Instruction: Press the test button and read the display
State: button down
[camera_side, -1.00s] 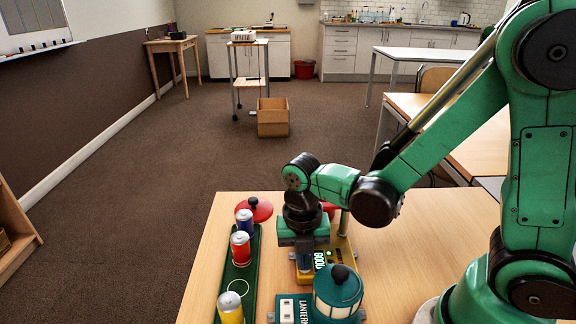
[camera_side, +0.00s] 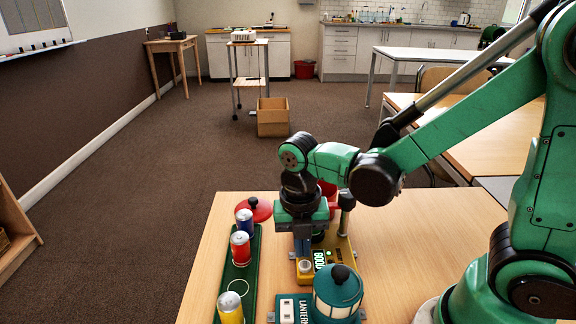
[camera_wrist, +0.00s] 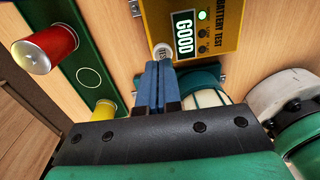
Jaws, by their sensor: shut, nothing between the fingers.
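The yellow battery tester (camera_side: 335,247) stands on the table; it also shows in the wrist view (camera_wrist: 228,28). Its lit display (camera_wrist: 186,38) reads "GOOD" in the wrist view, beside a small green light (camera_wrist: 203,15). The round pale test button (camera_side: 305,266) sits at the tester's corner, and shows in the wrist view (camera_wrist: 161,51), partly covered by my fingertips. My gripper (camera_side: 302,256) is shut and empty, pointing down just above the button. A small gap seems to show between fingertips and button. The tester's far part is hidden behind my gripper.
A green tray (camera_side: 239,279) at left holds blue (camera_side: 244,222), red (camera_side: 240,248) and yellow (camera_side: 230,308) cylinders and an empty ring mark. A teal lantern (camera_side: 338,292) stands close in front of the tester. A red lid (camera_side: 262,211) lies behind the tray.

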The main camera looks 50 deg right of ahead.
aim_at(303, 262)
jog(key=shift+a+r, duration=0.1)
jog(key=shift+r, duration=2.3)
jog(key=d+r+m+t, duration=0.1)
jog(key=m+t, duration=0.1)
jog(key=m, duration=0.7)
jog(key=d+r+m+t, duration=0.1)
jog(key=d+m+t, duration=0.1)
jog(key=m, duration=0.7)
jog(key=d+r+m+t, duration=0.1)
jog(key=m+t, duration=0.2)
jog(key=m, duration=0.6)
jog(key=shift+w+d+r+t, duration=0.15)
jog(key=shift+d+r+t, duration=0.05)
jog(key=shift+r+t, duration=0.1)
